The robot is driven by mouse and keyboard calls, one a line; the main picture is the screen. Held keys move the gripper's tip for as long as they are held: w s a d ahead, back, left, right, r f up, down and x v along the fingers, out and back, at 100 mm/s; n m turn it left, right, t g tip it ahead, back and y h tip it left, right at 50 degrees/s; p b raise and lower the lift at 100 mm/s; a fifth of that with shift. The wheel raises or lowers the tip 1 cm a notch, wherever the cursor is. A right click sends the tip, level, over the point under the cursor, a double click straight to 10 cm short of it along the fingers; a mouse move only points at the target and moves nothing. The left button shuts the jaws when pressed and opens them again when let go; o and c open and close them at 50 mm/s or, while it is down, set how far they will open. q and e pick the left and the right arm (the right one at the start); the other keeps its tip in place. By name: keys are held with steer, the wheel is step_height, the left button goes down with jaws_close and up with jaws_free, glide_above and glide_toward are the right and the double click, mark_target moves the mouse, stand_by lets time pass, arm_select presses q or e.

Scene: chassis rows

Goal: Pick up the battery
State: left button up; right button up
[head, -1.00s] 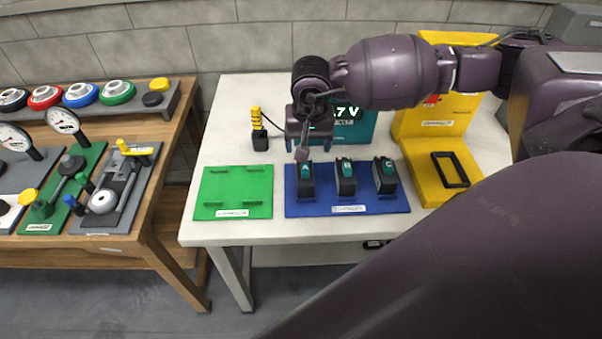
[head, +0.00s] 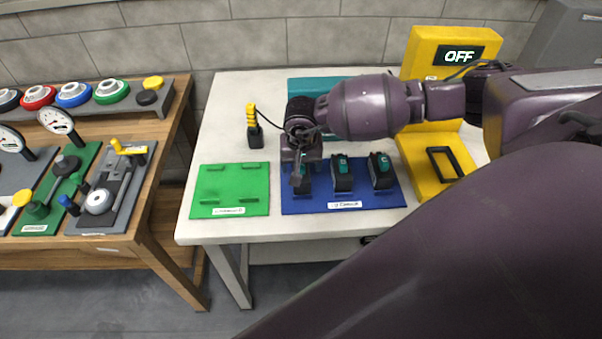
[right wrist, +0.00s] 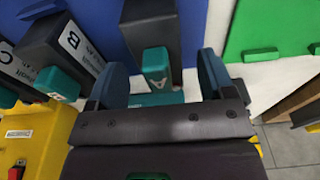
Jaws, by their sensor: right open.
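Three dark batteries with teal tops stand in a row on the blue tray (head: 347,204). They are battery A (head: 308,184), battery B (head: 342,178) and battery C (head: 381,174). My right gripper (head: 299,179) is at battery A and partly hides it in the head view. In the right wrist view, its two blue fingers (right wrist: 160,84) are open, with the teal top of battery A (right wrist: 152,25) between or just beyond them. I cannot tell whether they touch it. Battery B (right wrist: 62,52) stands close beside. My left gripper is out of view.
A green tray (head: 234,185) without batteries lies left of the blue tray. Behind stand a black-and-yellow tool (head: 253,125) with a cable and a teal box (head: 302,84). A yellow stand (head: 425,165) with an OFF display is at right. A wooden bench (head: 150,215) is at left.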

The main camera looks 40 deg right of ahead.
steer(key=shift+f, duration=0.15)
steer(key=c, duration=1.4)
